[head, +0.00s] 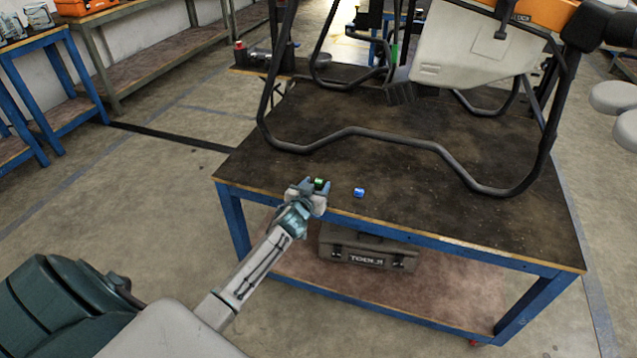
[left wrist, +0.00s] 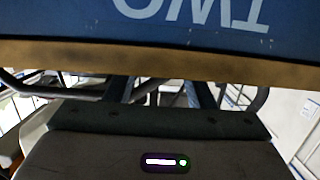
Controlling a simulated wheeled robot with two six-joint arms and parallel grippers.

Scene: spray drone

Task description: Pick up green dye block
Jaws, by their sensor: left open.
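The small green dye block (head: 319,184) is on the dark tabletop near the front left edge. My left gripper (head: 318,185) is open at the block, with its fingers showing on either side of it. I cannot tell whether the fingers touch it. The green block cannot be made out in the left wrist view. My right gripper is not in view.
A small blue block (head: 359,192) lies just right of the gripper on the table (head: 420,205). The drone's black landing frame (head: 385,136) stands behind both blocks. A grey toolbox (head: 368,250) sits on the lower shelf. The front right tabletop is clear.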

